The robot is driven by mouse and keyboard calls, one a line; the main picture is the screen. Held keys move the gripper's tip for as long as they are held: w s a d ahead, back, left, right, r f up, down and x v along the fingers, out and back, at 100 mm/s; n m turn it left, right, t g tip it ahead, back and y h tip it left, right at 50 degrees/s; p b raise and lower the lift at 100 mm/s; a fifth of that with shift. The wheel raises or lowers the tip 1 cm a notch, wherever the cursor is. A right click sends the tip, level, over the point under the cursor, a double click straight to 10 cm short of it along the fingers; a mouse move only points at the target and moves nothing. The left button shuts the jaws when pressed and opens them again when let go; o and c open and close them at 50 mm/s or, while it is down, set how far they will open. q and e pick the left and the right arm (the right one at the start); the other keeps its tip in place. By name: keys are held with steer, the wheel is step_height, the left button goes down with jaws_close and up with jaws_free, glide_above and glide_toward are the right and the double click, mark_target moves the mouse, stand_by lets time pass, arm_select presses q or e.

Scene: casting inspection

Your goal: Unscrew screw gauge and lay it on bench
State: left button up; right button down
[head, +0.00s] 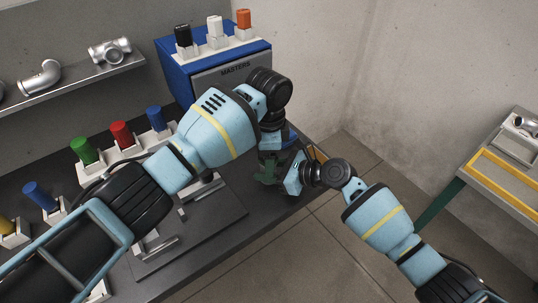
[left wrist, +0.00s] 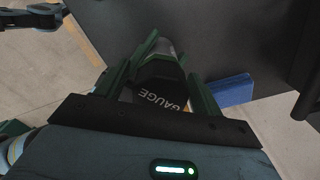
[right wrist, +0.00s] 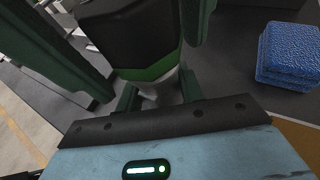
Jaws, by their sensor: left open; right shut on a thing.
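The screw gauge (left wrist: 160,97) shows in the left wrist view as a black body lettered GAUGE. My left gripper (left wrist: 160,85) is open, with its dark green fingers on either side of it. In the right wrist view the gauge (right wrist: 130,35) is a black block with a green band, close in front of my right gripper (right wrist: 157,95). My right gripper is shut on a grey metal part (right wrist: 155,88) below that band, apparently a casting, mostly hidden. In the head view both grippers meet near the bench's right edge, and the gauge is hidden. The dark bench (head: 225,212) lies below.
A blue MASTERS cabinet (head: 168,62) with black, white and orange plugs stands behind. Coloured plugs in white holders (head: 130,143) line the bench's back. A blue textured block (right wrist: 290,55) lies near the grippers. Castings sit on a wall shelf (head: 75,82). A yellow-framed table (head: 505,180) is at right.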

arm_select(q)
steer(key=shift+r, duration=1.95)
steer(key=shift+c, duration=0.2)
step_height(320, 180, up, 2)
steer(key=m, duration=0.6)
steer(key=shift+a+r, duration=0.1)
steer(key=m, duration=0.1)
steer(key=r+m, duration=0.1)
steer(key=m, duration=0.3)
steer(key=shift+r, duration=0.3)
steer(key=shift+f, duration=0.1)
steer(key=shift+f, duration=3.95)
